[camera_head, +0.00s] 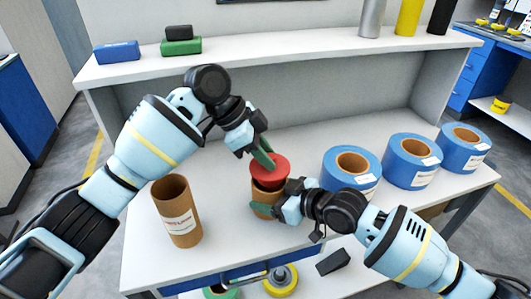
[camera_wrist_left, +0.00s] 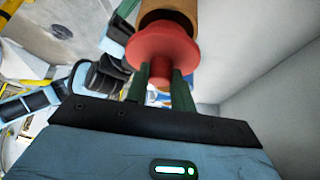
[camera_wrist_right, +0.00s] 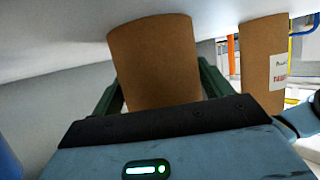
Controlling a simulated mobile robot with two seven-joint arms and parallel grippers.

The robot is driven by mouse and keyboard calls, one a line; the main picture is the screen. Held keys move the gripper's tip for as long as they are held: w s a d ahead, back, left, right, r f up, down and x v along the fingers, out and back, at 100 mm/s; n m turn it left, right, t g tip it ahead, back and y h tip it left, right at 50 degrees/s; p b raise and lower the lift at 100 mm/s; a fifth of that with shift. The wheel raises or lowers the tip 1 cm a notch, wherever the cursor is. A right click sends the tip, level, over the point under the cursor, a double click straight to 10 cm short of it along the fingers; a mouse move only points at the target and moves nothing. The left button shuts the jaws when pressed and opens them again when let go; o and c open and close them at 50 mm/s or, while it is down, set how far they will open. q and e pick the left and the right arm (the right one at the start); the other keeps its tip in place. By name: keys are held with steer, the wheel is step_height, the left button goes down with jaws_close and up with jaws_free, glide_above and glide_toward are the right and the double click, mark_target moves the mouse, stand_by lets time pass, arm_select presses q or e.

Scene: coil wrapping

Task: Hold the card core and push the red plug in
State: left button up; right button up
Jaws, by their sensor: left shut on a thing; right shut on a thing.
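The red plug (camera_head: 268,168) has a wide flange and a short knob. My left gripper (camera_head: 262,154) is shut on its knob, as the left wrist view shows the plug (camera_wrist_left: 162,46) between the fingers. The brown card core (camera_head: 264,196) stands upright on the table under the plug. My right gripper (camera_head: 265,208) is shut around the core's side; the right wrist view shows the core (camera_wrist_right: 155,62) between its fingers. The plug's narrower red part meets the core's mouth, with the flange above the rim. How deep it sits is hidden.
Another card core (camera_head: 177,212) with a label stands at the left on the white table (camera_head: 225,252). Several blue coils (camera_head: 351,172) stand at the right. A raised shelf (camera_head: 290,48) runs along the back. Free table lies between the left core and the held one.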

arm_select(q)
steer(key=shift+f, duration=1)
steer(key=o, duration=1.1)
steer(key=v, duration=1.2)
arm_select(e)
steer(key=o, duration=1)
